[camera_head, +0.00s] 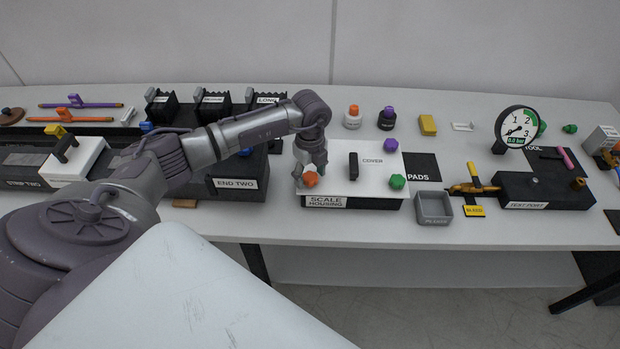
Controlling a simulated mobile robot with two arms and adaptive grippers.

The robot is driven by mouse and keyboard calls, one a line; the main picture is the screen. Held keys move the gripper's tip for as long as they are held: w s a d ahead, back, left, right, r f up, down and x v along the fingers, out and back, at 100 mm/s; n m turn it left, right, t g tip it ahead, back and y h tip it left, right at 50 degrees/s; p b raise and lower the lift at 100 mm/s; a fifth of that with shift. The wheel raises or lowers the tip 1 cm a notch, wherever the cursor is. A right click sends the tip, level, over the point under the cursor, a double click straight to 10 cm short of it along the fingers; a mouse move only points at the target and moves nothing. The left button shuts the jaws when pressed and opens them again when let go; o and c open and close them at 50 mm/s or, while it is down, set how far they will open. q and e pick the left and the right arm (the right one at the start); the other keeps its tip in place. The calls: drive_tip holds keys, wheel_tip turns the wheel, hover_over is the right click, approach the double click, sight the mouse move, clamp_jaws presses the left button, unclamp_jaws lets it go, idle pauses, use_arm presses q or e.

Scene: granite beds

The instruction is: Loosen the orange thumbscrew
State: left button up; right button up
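The orange thumbscrew (310,180) sits at the front left corner of the white cover (370,182) on the scale housing (363,202). My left gripper (309,171) points down right at this thumbscrew, with its fingers just above and behind it. The fingers are small in the view, so I cannot tell whether they are closed on the knob or only around it. A green thumbscrew (397,182) and a purple thumbscrew (391,145) stand at the cover's right corners. The cover's back left corner is hidden behind my gripper. My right gripper is not in view.
A black handle (353,166) rises from the cover. The black pads mat (422,167) and a grey tray (434,206) lie to the right. The black END TWO block (238,183) stands close on the left. Bottles (387,119) stand behind.

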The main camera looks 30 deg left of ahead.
sight(310, 176)
use_arm(q)
drive_tip(key=shift+r, duration=0.1)
wheel_tip(310, 176, up, 6)
drive_tip(key=p, duration=0.4)
drive_tip(key=shift+p, duration=0.35)
